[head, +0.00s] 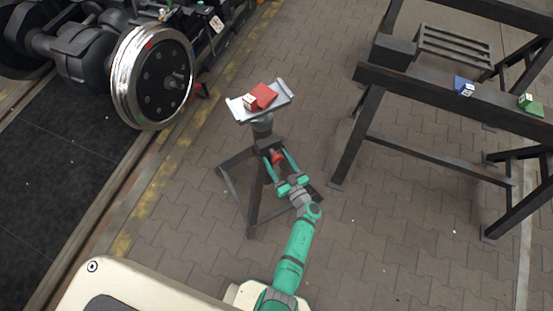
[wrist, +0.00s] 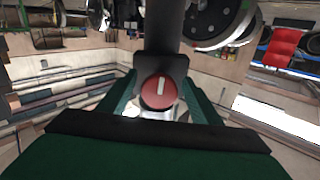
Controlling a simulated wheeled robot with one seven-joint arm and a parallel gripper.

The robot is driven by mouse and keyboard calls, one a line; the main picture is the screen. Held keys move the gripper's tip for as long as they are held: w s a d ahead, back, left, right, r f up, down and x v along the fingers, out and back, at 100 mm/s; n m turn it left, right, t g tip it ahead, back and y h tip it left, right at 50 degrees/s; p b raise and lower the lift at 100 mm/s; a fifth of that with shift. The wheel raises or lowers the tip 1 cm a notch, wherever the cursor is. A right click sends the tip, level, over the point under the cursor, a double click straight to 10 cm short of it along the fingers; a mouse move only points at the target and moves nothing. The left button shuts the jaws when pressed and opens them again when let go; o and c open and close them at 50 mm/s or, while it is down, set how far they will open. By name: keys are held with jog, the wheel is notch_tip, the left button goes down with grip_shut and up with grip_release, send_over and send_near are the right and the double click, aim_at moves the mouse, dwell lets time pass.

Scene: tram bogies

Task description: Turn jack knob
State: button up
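The jack knob (wrist: 157,92) is round and red with a white upright bar on its face, mounted on a dark bracket. It also shows as a small red spot in the head view (head: 277,157). The jack stand (head: 262,125) has dark splayed legs and a pale cradle (head: 283,106) on top. My green gripper (head: 277,162) reaches the stand from the front. Its two fingers stand left and right of the knob in the wrist view (wrist: 159,86), with a narrow gap on each side. It looks open and empty; contact with the knob does not show.
A red block (head: 264,95) with a pale tag lies on the cradle. A wheelset (head: 151,78) stands on the track at left. A dark steel frame at right (head: 430,90) carries a blue block (head: 461,84) and a green block (head: 534,108). Paving between is clear.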

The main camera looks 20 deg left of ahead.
jog(key=v, duration=1)
jog(key=shift+s+d, duration=0.25)
jog(key=shift+d, duration=0.05)
dwell(0.4)
jog(key=s+d+r+m+t+h, duration=0.1)
jog(key=s+d+r+m+h, duration=0.2)
jog(key=s+r, duration=0.5)
jog(key=s+d+r+m+t+h, duration=0.1)
jog(key=s+d+r+m+h, duration=0.2)
jog(key=s+r+h, duration=0.3)
jog(key=s+d+r+m+t+h, duration=0.1)
jog(key=s+d+r+m+h, duration=0.2)
jog(key=s+r, duration=0.9)
jog(key=shift+s+r+h, duration=0.25)
jog(key=shift+s+h, duration=0.45)
jog(key=shift+s, duration=0.6)
